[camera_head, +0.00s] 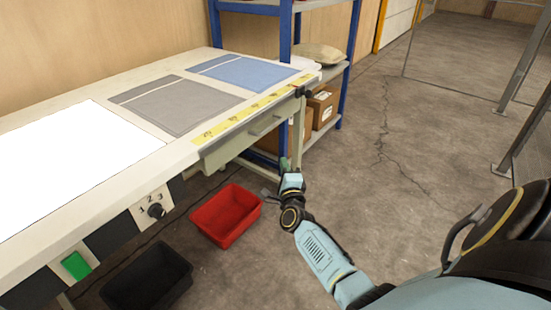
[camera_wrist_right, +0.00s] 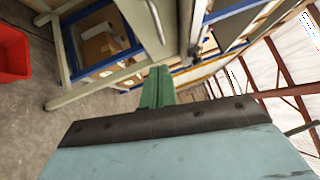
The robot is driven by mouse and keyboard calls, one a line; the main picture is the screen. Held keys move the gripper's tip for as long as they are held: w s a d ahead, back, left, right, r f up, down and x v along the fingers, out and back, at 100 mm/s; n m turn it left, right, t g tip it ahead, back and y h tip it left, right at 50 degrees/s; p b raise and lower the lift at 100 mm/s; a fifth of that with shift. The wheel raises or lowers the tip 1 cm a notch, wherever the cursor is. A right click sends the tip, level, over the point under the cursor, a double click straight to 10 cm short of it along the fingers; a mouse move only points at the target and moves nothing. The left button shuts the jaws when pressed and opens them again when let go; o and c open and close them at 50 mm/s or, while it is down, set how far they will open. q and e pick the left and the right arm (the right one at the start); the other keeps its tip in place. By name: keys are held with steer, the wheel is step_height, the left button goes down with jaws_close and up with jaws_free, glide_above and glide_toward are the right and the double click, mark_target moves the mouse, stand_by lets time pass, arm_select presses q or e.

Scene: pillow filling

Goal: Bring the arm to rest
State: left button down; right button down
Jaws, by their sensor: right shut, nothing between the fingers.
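My right arm comes in from the lower right in the head view. My right gripper (camera_head: 284,164) has green fingers and is beside the table's right end, below the level of the tabletop. In the right wrist view its green fingers (camera_wrist_right: 157,88) are together with nothing between them. The gripper is apart from the table (camera_head: 180,155) and holds nothing. My left gripper is not in view.
A grey pillow cover (camera_head: 175,104) and a blue one (camera_head: 240,73) lie flat on the table. A red bin (camera_head: 226,215) and a black bin (camera_head: 147,279) stand on the floor. A blue-framed shelf (camera_head: 286,40) holds boxes.

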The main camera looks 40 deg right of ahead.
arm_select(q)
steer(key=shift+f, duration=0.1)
arm_select(e)
steer(key=shift+s+a, duration=0.1)
